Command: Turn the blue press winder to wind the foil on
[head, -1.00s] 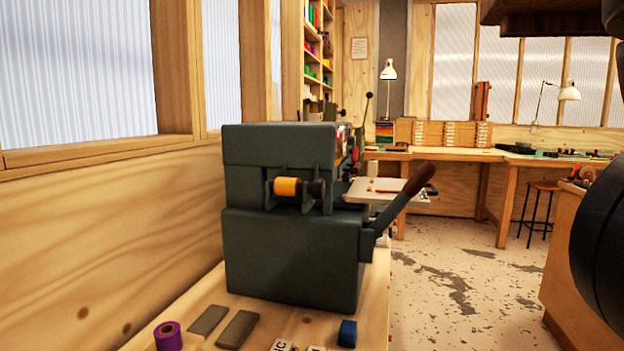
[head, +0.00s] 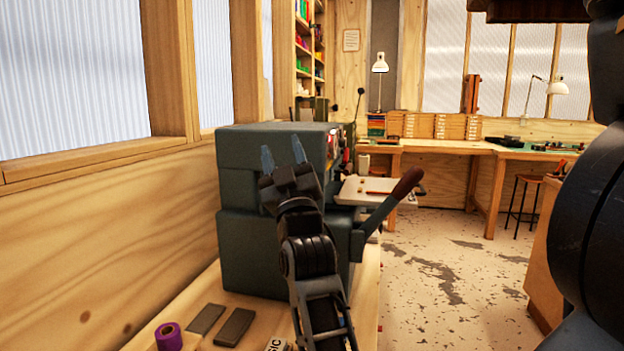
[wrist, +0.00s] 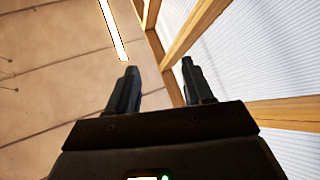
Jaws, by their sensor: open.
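The press (head: 250,255) is a large blue-grey machine on the wooden bench, left of centre in the head view. Its lever (head: 392,205) with a brown grip sticks up to the right. My gripper (head: 283,155) is raised in front of the press's near face, with its two fingers apart and pointing up. It is empty. My gripper and wrist cover the place of the foil roll and its winder, so neither shows. In the wrist view the open fingers (wrist: 159,67) point at the ceiling and windows, with nothing between them.
A purple roll (head: 168,337) and two grey bars (head: 234,327) lie on the bench (head: 200,293) in front of the press. A wooden wall with windows runs close along the left. Open floor (head: 450,275) lies to the right.

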